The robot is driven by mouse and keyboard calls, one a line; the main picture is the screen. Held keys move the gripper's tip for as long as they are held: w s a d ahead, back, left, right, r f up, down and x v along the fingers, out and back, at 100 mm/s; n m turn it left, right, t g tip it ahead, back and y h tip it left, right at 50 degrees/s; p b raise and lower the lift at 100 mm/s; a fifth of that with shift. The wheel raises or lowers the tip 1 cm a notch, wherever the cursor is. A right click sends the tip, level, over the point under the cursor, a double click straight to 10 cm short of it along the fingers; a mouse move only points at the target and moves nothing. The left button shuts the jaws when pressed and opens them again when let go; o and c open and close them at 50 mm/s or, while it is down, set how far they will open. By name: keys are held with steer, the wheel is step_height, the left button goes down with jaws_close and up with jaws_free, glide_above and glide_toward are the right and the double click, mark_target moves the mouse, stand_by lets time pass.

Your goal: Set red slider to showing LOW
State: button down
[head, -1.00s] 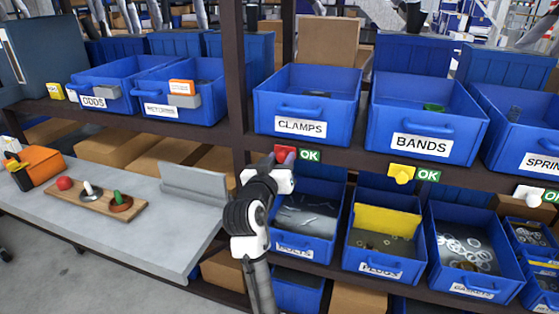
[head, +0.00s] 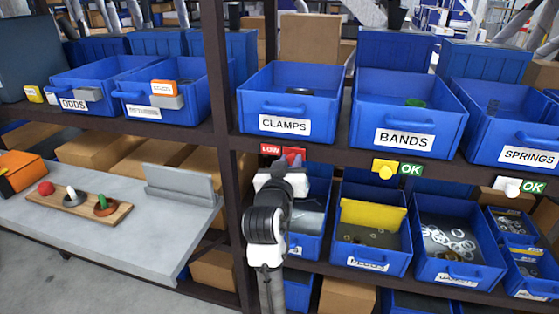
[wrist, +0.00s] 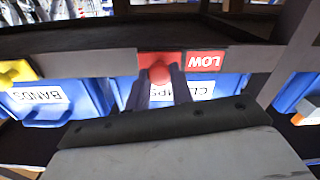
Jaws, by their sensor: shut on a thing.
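The red slider (head: 293,152) is on the shelf edge below the CLAMPS bin, partly hidden by my gripper in the head view. A red LOW label (head: 270,150) shows at its left. In the wrist view, which is upside down, the slider's round red knob (wrist: 160,72) sits between my fingers, and the LOW label (wrist: 204,62) is in view to its right. My gripper (wrist: 161,85) is shut on the red knob, with one dark finger on each side.
A yellow slider (head: 385,169) and a white slider (head: 507,187) sit further right on the same shelf edge, each with a green OK label. The CLAMPS bin (head: 262,107) is just above my gripper. A dark upright post (head: 221,110) stands to the left.

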steer(key=shift+d, duration=0.2)
steer(key=c, duration=1.2)
jaws_free()
steer(key=shift+s+d, duration=0.1)
steer(key=shift+s+a, duration=0.25)
steer(key=shift+s, duration=0.1)
steer(key=p+v, duration=1)
steer(key=v, duration=0.3)
steer(key=shift+p, duration=0.35)
